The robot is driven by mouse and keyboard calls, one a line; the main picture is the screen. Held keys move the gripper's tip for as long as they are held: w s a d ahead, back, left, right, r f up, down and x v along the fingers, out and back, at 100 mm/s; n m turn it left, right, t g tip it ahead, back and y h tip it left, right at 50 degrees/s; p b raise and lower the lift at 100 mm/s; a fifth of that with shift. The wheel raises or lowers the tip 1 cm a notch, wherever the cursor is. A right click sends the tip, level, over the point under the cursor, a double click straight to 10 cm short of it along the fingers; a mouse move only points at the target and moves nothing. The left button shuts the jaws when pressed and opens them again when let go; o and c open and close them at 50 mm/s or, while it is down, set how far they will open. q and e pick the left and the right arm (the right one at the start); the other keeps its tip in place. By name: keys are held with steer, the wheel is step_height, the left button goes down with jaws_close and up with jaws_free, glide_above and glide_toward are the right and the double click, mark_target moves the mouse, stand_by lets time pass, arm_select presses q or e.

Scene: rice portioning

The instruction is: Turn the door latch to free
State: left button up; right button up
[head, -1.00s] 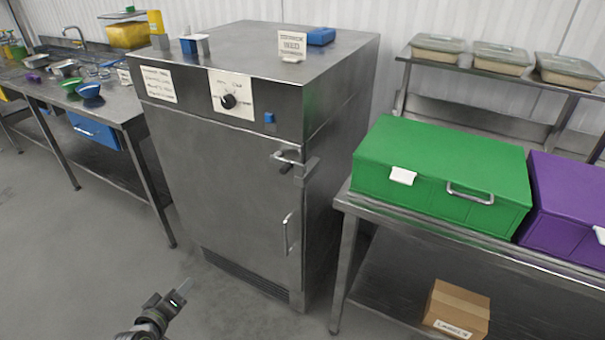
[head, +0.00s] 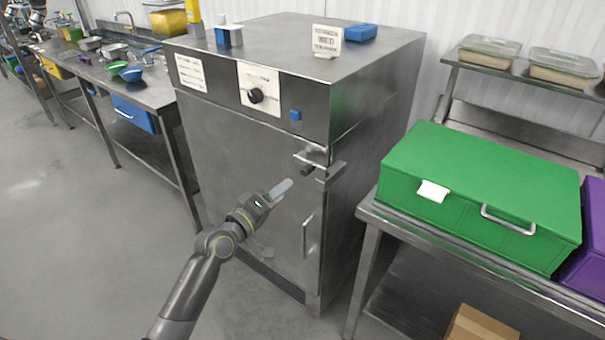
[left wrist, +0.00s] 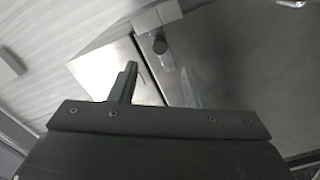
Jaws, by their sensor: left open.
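The door latch (head: 312,160) is a metal lever with a dark knob on the upper right edge of the steel cabinet's door (head: 240,150). In the left wrist view the latch knob (left wrist: 159,46) shows just beyond and between the fingers. My left gripper (head: 284,188) is open and empty, in front of the door, a little below and left of the latch. It appears apart from the latch. In the left wrist view its two fingers (left wrist: 158,88) stand well apart. My right gripper is not in view.
A vertical door handle (head: 308,236) is below the latch. A steel table (head: 372,214) with a green box (head: 480,190) stands close to the cabinet's right side. A bench (head: 160,93) with bowls is at left. The floor (head: 60,240) at front left is clear.

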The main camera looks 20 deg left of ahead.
mark_target(303, 174)
arm_select(q)
steer(key=x, duration=0.8)
steer(key=shift+w+d, duration=0.15)
steer(key=shift+w, duration=0.25)
steer(key=shift+f, duration=0.1)
jaws_close()
